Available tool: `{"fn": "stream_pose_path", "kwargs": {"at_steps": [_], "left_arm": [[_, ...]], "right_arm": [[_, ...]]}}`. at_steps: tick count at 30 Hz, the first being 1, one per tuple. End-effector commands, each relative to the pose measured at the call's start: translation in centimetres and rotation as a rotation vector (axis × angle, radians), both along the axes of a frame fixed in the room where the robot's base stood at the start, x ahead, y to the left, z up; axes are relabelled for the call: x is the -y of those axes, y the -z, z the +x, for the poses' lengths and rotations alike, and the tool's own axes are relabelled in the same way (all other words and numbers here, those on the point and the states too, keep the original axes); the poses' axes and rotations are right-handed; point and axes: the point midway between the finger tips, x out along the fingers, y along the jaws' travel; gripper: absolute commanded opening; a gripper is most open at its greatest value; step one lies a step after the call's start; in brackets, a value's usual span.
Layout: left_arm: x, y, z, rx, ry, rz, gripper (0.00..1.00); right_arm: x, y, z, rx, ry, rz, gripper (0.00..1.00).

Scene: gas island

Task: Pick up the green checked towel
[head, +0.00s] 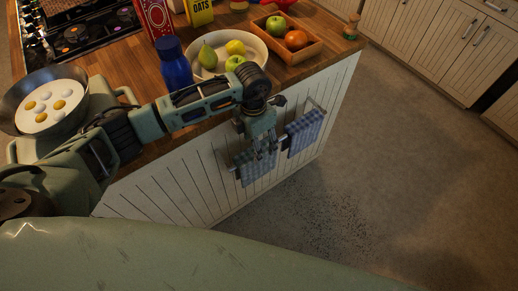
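Two checked towels hang from rails on the white panelled side of the island. The left towel (252,174) looks dull blue-grey, perhaps greenish; its upper part is partly hidden by my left gripper (265,154). The right towel (303,132) is clearly blue checked and hangs just right of the gripper. My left arm reaches over the counter edge, and the gripper points down in front of the panel, at the left towel's top right. I cannot tell whether the fingers touch the cloth or how far apart they are. My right gripper is not in view.
On the wooden counter are a blue bottle (174,64), a white bowl (257,46) of fruit, a wooden tray (283,52) with fruit, and an oats box (199,12). A pan (18,122) with eggs is at far left. The floor (400,180) to the right is clear.

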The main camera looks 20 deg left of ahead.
Motion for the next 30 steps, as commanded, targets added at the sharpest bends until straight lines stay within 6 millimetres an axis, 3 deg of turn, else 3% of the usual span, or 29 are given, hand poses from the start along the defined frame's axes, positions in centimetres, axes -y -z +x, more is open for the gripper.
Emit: {"fn": "stream_pose_path", "kwargs": {"at_steps": [1,6,23,30], "left_arm": [[-0.7,2.1,0.1,0.012,0.01,0.035,0.61],[-0.8,4.4,0.2,0.012,0.008,0.039,0.61],[-0.7,8.6,0.3,0.012,0.007,0.033,0.61],[-0.6,11.8,0.6,0.01,0.006,0.033,0.61]], "right_arm": [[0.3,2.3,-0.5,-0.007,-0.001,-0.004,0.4],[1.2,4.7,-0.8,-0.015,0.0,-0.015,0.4],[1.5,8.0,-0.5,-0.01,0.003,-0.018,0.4],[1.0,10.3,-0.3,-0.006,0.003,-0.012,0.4]]}}
